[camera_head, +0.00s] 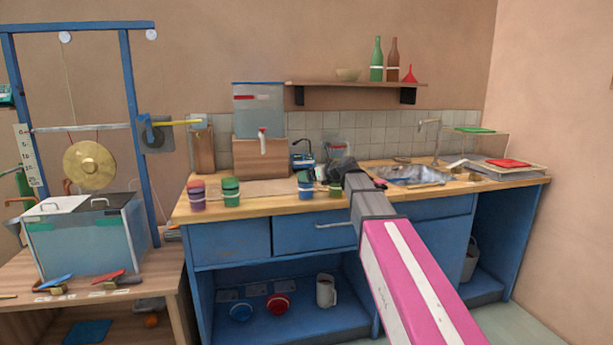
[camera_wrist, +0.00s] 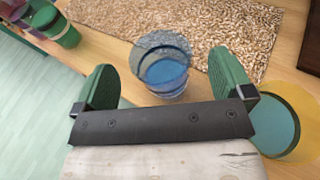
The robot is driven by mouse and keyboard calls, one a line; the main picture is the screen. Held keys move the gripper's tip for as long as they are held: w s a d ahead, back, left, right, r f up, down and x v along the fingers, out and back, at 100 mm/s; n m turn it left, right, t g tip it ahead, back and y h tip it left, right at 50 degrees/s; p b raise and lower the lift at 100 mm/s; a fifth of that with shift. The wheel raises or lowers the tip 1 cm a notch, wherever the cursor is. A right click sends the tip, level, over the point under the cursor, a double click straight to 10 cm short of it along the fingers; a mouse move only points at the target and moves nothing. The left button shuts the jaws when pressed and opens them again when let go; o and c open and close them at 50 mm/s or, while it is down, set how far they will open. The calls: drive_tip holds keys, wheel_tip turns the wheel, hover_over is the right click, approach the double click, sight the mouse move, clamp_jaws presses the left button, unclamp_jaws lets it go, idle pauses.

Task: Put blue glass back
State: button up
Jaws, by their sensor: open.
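The blue glass (camera_head: 305,188) stands on the wooden counter, left of my gripper in the head view. In the wrist view the blue glass (camera_wrist: 165,72) appears from above, ahead of and in the gap between my fingers, with clear space on both sides. My gripper (camera_wrist: 164,80) is open, with a green pad on each finger, and holds nothing. In the head view my gripper (camera_head: 326,176) is low over the counter, and its fingers are small and partly hidden by my arm.
A green glass (camera_head: 231,192) and a purple glass (camera_head: 197,196) stand near the counter's left end. A yellow-and-teal round thing (camera_wrist: 280,122) is close to my right finger. A speckled mat (camera_head: 268,187) lies behind the blue glass. A dispenser (camera_head: 260,110) stands at the back.

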drive_tip(key=v, duration=0.8)
drive_tip(key=s+d+f+n+g+h, duration=0.1)
drive_tip(key=s+d+f+n+h, duration=0.2)
drive_tip(key=f, duration=0.5)
drive_tip(key=s+d+f+n+g, duration=0.1)
drive_tip(key=s+f+n+g, duration=0.15)
drive_tip(key=f+n, duration=0.4)
drive_tip(key=s+d+f+n+g+h, duration=0.15)
drive_tip(key=s+f, duration=0.25)
drive_tip(key=f, duration=0.5)
drive_tip(key=s+d+f+n+g+h, duration=0.2)
drive_tip(key=s+d+f+n+h, duration=0.1)
drive_tip(key=s+f+n, duration=0.4)
drive_tip(key=s+d+f+n+g+h, duration=0.2)
drive_tip(key=s+d+f+n+h, duration=0.1)
drive_tip(key=s+d+f+n, duration=0.3)
drive_tip(key=s+f+n, duration=0.2)
drive_tip(key=s+f, duration=0.2)
drive_tip(key=f, duration=0.2)
drive_tip(key=shift+s+d+h, duration=0.2)
drive_tip(key=shift+d+h, duration=0.05)
drive_tip(key=shift+h, duration=0.1)
